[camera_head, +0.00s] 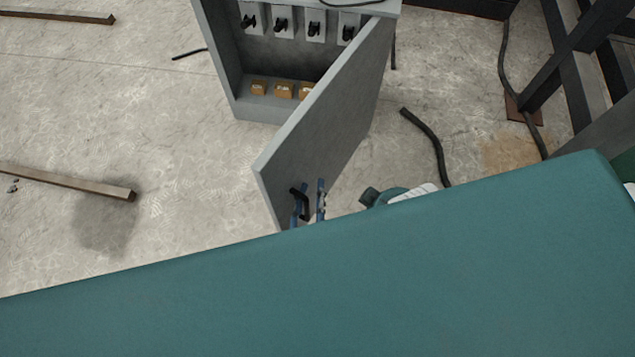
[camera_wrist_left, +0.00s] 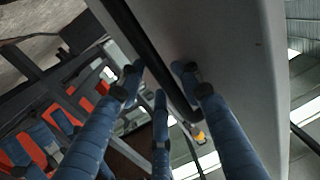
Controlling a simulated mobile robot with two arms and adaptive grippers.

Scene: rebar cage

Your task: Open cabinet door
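The grey cabinet (camera_head: 222,60) stands at the top of the head view. Its door (camera_head: 330,110) is swung wide open towards me, hinged at the right side. A black handle (camera_head: 300,203) is on the door near its free edge. My left gripper (camera_head: 309,202) is at the handle, with blue fingers on both sides of it. In the left wrist view, the blue fingers (camera_wrist_left: 160,85) are apart, and the dark handle bar (camera_wrist_left: 165,75) runs between them; firm contact is not clear. The door also fills the upper right there (camera_wrist_left: 235,60). My right gripper is not in view.
Black switches (camera_head: 281,25) and small brown boxes (camera_head: 284,89) are inside the cabinet. A black cable (camera_head: 430,145) lies right of the door. Steel bars (camera_head: 70,183) lie on the left floor. A dark metal frame (camera_head: 575,60) stands at the right. Floor left of the door is mostly clear.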

